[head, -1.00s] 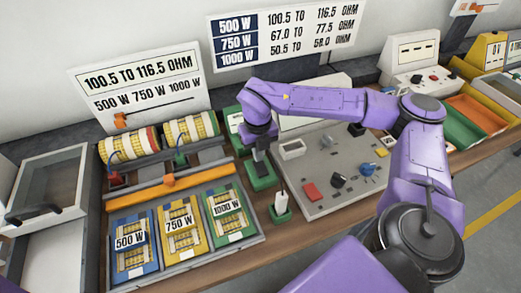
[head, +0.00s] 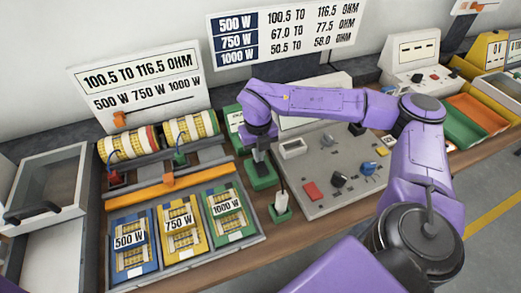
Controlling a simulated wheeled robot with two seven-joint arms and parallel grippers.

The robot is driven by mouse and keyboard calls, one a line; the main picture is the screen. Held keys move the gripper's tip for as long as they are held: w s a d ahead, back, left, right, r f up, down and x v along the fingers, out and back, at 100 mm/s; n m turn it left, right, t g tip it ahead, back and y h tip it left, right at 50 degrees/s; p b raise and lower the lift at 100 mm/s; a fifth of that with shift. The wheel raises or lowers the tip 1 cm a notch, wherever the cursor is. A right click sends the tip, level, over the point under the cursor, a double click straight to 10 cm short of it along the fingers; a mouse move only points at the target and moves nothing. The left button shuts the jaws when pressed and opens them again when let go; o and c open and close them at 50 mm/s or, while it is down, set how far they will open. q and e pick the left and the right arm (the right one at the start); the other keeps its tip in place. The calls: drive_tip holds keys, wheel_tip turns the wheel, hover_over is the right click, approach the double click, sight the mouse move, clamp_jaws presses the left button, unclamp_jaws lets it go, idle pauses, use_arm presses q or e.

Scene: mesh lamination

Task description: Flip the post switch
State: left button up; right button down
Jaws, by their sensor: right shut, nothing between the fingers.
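My right arm, purple, reaches across from the right, and its grey gripper (head: 260,158) points down, shut and empty. Its tips are over a green block (head: 263,178) at the left edge of the grey control panel (head: 330,196); I cannot tell whether they touch it. Just in front, a small green base (head: 280,213) carries an upright white post (head: 281,198). Which of these is the post switch is not clear, and the gripper hides part of the green block. My left gripper is not in view.
The panel carries a red button (head: 312,191), a black knob (head: 338,180) and a blue knob (head: 368,168). To the left are wire-wound rolls (head: 190,127) and a tray with blue, yellow and green cards (head: 180,226). A clear-lidded box (head: 62,180) stands at far left.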

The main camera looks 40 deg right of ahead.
drive_tip(key=shift+f+b, duration=0.4)
drive_tip(key=shift+f, duration=0.2)
wheel_tip(320, 180, up, 7)
drive_tip(key=p, duration=0.6)
drive_tip(key=shift+r+p, duration=0.15)
drive_tip(key=shift+p, duration=0.15)
idle(0.3)
